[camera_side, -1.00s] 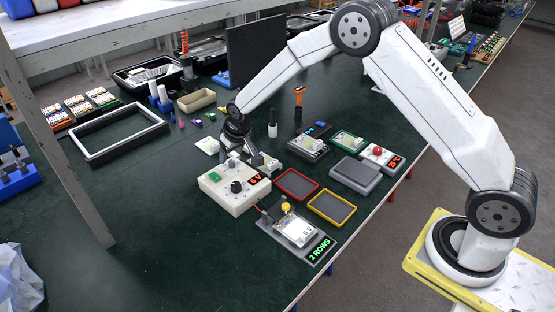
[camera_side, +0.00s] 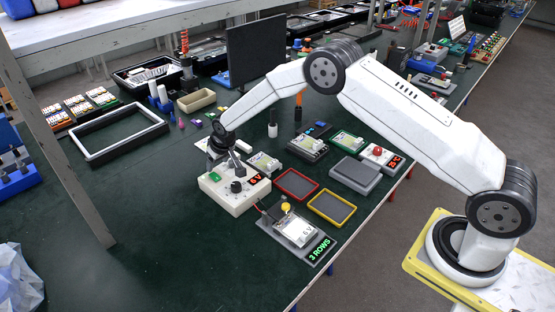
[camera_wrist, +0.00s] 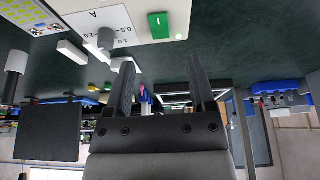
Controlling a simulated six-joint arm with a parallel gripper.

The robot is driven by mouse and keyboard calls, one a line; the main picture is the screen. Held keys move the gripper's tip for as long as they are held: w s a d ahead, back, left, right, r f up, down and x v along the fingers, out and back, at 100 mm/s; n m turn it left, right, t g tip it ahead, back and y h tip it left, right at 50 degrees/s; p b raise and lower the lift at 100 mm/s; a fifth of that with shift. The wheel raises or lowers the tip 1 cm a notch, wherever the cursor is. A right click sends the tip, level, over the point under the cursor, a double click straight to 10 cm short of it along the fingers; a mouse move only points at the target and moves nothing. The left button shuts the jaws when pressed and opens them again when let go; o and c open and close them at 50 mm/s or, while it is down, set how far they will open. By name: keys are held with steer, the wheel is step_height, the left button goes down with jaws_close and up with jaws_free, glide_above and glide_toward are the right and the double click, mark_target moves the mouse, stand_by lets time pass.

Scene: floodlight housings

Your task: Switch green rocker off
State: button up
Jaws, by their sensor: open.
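The green rocker (camera_side: 215,176) sits on the top left part of a white control box (camera_side: 232,201), which also carries a dark round knob (camera_side: 236,187) and a red-lit display (camera_side: 257,179). The rocker also shows as a green block in the wrist view (camera_wrist: 158,25), on the box's white face near the top edge. My gripper (camera_side: 236,166) is low over the back of the box. In the wrist view my gripper (camera_wrist: 160,62) has its two dark fingers apart with nothing between them. The rocker appears beyond the fingertips, apart from them. Which way it is tilted cannot be told.
A red-rimmed tray (camera_side: 296,184) and a yellow-rimmed tray (camera_side: 332,207) lie right of the box. The green tabletop left of the box is clear.

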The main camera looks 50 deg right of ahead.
mark_target(215, 176)
steer(key=shift+x, duration=3.25)
jaws_close()
